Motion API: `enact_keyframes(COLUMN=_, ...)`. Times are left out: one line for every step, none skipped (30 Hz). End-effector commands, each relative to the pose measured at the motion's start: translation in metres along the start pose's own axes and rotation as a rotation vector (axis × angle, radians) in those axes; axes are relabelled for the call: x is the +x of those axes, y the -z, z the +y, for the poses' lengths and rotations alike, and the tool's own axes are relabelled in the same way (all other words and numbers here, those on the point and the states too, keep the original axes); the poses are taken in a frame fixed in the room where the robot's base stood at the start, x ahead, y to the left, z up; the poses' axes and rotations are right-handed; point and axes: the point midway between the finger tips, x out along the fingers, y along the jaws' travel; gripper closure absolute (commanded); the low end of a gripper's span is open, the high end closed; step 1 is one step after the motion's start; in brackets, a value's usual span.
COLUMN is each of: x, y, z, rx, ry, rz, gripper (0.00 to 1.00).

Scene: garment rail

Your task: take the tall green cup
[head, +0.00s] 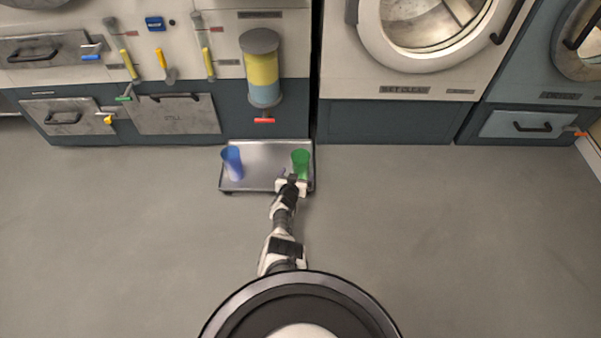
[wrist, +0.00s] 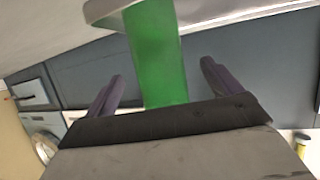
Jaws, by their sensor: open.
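The tall green cup (head: 300,160) stands upright near the right end of a low metal tray (head: 266,153). My gripper (head: 293,180) is at the near side of this cup and hides its lower part in the head view. In the wrist view the green cup (wrist: 158,55) shows between the two dark fingers of my gripper (wrist: 163,80), which are spread open. There is a gap on each side of the cup. I cannot tell how deep the cup sits between the fingers. A blue cup (head: 232,163) stands at the left end of the tray.
Behind the tray is a row of machines with a dark blue base (head: 380,122). A yellow and blue cylinder (head: 262,75) hangs on the front, above the tray. Several handled tools hang to its left. The grey floor (head: 440,230) around the tray is clear.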

Motion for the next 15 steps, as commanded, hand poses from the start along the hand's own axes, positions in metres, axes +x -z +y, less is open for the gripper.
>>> enact_keyframes(x=0.002, y=-0.001, z=0.000, rx=0.000, ry=0.000, rz=0.000, gripper=0.09)
enact_keyframes(x=0.004, y=-0.001, z=0.001, rx=0.000, ry=-0.001, rz=0.000, gripper=0.09)
enact_keyframes(x=0.006, y=-0.002, z=0.001, rx=0.001, ry=-0.001, rz=0.000, gripper=0.09)
enact_keyframes(x=0.009, y=-0.003, z=0.001, rx=0.001, ry=-0.001, rz=0.000, gripper=0.09)
enact_keyframes(x=0.013, y=-0.004, z=0.001, rx=0.001, ry=-0.001, rz=0.000, gripper=0.09)
enact_keyframes(x=0.018, y=-0.004, z=0.002, rx=0.002, ry=-0.001, rz=0.000, gripper=0.09)
enact_keyframes(x=0.021, y=-0.005, z=0.002, rx=0.002, ry=-0.001, rz=0.001, gripper=0.09)
enact_keyframes(x=0.025, y=-0.005, z=0.002, rx=0.002, ry=-0.001, rz=0.001, gripper=0.09)
enact_keyframes(x=0.029, y=-0.005, z=0.002, rx=0.002, ry=-0.001, rz=0.001, gripper=0.09)
enact_keyframes(x=0.033, y=-0.005, z=0.003, rx=0.001, ry=-0.001, rz=0.001, gripper=0.09)
enact_keyframes(x=0.036, y=-0.004, z=0.003, rx=0.001, ry=-0.001, rz=0.001, gripper=0.09)
enact_keyframes(x=0.040, y=-0.004, z=0.003, rx=0.002, ry=-0.001, rz=0.001, gripper=0.09)
enact_keyframes(x=0.042, y=-0.004, z=0.002, rx=0.002, ry=0.000, rz=0.000, gripper=0.09)
enact_keyframes(x=0.044, y=-0.004, z=0.002, rx=0.002, ry=0.000, rz=0.000, gripper=0.09)
enact_keyframes(x=0.047, y=-0.003, z=0.002, rx=0.001, ry=0.000, rz=0.000, gripper=0.09)
